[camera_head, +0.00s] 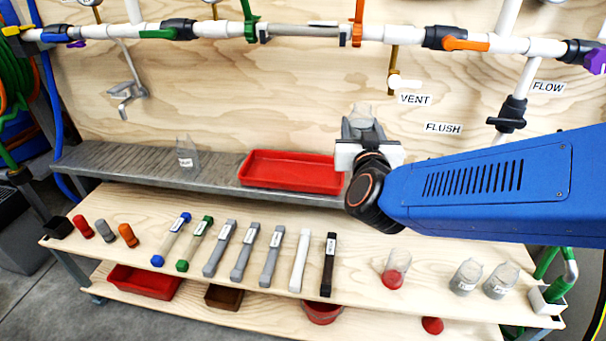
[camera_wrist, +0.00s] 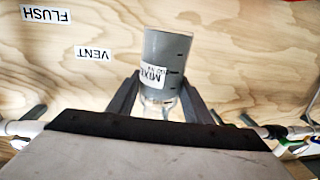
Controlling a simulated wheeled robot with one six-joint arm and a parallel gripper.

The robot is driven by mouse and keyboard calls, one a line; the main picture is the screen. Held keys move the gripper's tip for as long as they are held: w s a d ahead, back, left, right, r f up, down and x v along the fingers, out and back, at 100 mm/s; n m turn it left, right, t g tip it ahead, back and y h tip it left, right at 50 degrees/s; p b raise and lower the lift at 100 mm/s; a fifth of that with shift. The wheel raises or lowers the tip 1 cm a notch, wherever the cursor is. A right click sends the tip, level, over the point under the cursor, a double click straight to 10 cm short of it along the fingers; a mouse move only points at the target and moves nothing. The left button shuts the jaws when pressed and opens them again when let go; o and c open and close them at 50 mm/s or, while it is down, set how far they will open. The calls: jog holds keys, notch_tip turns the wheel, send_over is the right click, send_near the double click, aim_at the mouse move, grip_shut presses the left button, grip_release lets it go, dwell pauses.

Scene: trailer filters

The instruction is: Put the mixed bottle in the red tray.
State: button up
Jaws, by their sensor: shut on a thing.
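My gripper (camera_wrist: 160,92) is shut on the mixed bottle (camera_wrist: 165,58), a clear bottle with dark grey contents and a white label reading "MIX", partly cut off. In the head view the bottle (camera_head: 360,118) shows above the white body of my gripper (camera_head: 366,138), in front of the wooden back panel; its lower part is hidden. The red tray (camera_head: 292,184) lies on the grey shelf, to the left of and below my gripper. It looks empty. My gripper and the bottle are apart from it.
A clear labelled bottle (camera_head: 187,155) stands on the grey shelf (camera_head: 120,160) left of the tray. Another red tray (camera_head: 144,282) is on the low shelf. Pipes and valves (camera_head: 400,32) run above.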

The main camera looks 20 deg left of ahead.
jog(key=w+a+f+n+g+y, duration=0.1)
jog(key=w+a+f+y, duration=0.15)
jog(key=a, duration=0.35)
jog(key=w+a+f+n+g+y, duration=0.1)
jog(key=w+a+f+n, duration=0.15)
jog(key=a, duration=0.35)
send_over(316, 177)
jog(key=shift+m+y, duration=0.25)
jog(key=shift+y, duration=0.1)
jog(key=shift+f, duration=4.95)
jog(key=shift+f, duration=0.15)
jog(key=o, duration=1.3)
jog(key=shift+o, duration=0.2)
